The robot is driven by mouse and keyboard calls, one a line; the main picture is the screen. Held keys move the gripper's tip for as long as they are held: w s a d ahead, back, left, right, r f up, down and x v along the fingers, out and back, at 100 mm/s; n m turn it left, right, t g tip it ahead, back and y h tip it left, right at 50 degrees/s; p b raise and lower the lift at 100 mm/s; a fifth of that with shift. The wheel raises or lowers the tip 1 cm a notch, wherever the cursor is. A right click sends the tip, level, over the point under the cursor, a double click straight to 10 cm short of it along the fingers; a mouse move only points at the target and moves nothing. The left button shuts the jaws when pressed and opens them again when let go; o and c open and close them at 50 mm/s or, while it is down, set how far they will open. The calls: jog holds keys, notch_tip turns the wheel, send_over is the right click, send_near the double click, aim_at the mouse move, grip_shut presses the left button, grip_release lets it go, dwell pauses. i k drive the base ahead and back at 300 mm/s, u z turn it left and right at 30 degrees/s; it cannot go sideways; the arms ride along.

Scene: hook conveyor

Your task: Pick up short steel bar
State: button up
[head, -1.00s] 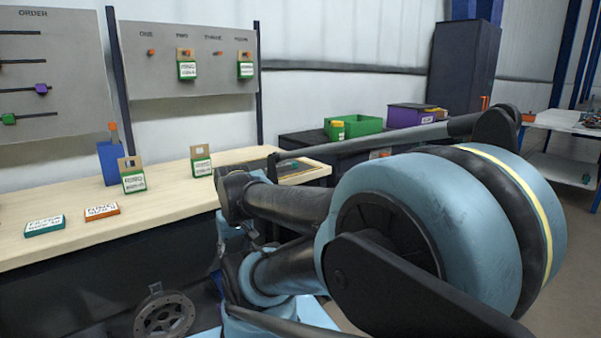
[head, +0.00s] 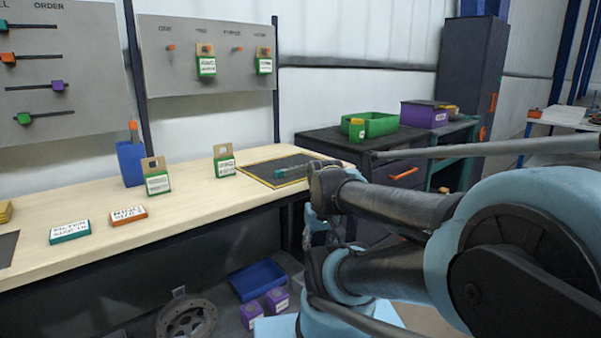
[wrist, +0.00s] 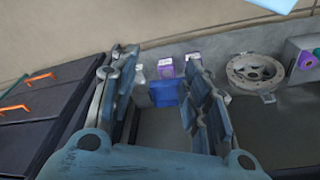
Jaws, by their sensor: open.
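I cannot make out a short steel bar for certain in either view. A small greenish-grey piece (head: 309,169) lies at the right of the dark yellow-edged mat (head: 262,171) on the bench, partly beside my arm; it is too small to identify. In the wrist view my gripper (wrist: 161,68) is open with nothing between its fingers. It hangs above the low area with a blue tray (wrist: 164,93) below. In the head view the gripper is mostly hidden by my arm.
The wooden bench (head: 190,203) carries green-labelled cards, a blue holder (head: 131,163) and flat label blocks. A dark cabinet (head: 400,160) with a green bin (head: 372,124) stands to the right. A round metal hub (head: 186,320) and purple boxes (head: 277,299) lie low by the bench.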

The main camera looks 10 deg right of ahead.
aim_at(285, 172)
jog(key=u, duration=1.35)
jog(key=k, duration=1)
jog(key=z, duration=1.55)
jog(key=i, duration=1)
jog(key=u, duration=0.05)
